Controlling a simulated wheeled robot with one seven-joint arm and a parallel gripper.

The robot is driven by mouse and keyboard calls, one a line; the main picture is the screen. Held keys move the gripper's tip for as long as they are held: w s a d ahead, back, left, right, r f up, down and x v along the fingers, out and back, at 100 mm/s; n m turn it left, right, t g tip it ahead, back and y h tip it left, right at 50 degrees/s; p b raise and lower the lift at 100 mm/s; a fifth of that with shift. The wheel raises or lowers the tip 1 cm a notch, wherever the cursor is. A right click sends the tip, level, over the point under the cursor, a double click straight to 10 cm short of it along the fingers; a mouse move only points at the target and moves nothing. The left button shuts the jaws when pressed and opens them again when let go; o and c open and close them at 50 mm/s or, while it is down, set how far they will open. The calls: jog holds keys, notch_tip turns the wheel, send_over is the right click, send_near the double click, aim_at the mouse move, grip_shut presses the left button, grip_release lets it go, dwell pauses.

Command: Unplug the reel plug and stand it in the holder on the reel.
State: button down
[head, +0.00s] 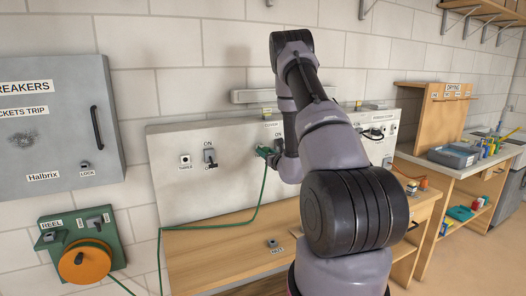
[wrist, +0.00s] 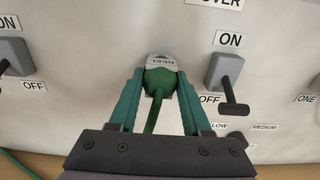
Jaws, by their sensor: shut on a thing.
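The green reel plug (wrist: 160,82) is at the front panel, between the green fingers of my gripper (wrist: 162,76), which is shut on it. Its end meets a pale grey piece marked REEL at the panel face; I cannot tell whether it is still seated. The green cable (head: 260,205) runs from the plug down and left to the reel. The orange reel (head: 84,264) is on a green board (head: 52,262) low on the left wall, with dark fittings above it. I cannot tell which fitting is the holder. In the head view, my arm partly hides the panel.
The pale panel (head: 190,200) has a switch (head: 209,156) left of the plug. Another switch (wrist: 228,80) is close to my gripper's right. A wooden bench (head: 225,245) lies below with a small grey block (head: 272,243). A grey breaker cabinet (head: 60,130) hangs at left.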

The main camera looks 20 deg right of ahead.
jog(key=shift+s, duration=0.45)
jog(key=shift+s, duration=1.1)
jog(key=shift+w, duration=1.95)
jog(key=shift+c, duration=1.4)
grip_release()
jog(key=shift+w, duration=0.1)
jog(key=s, duration=0.9)
jog(key=shift+d, duration=0.15)
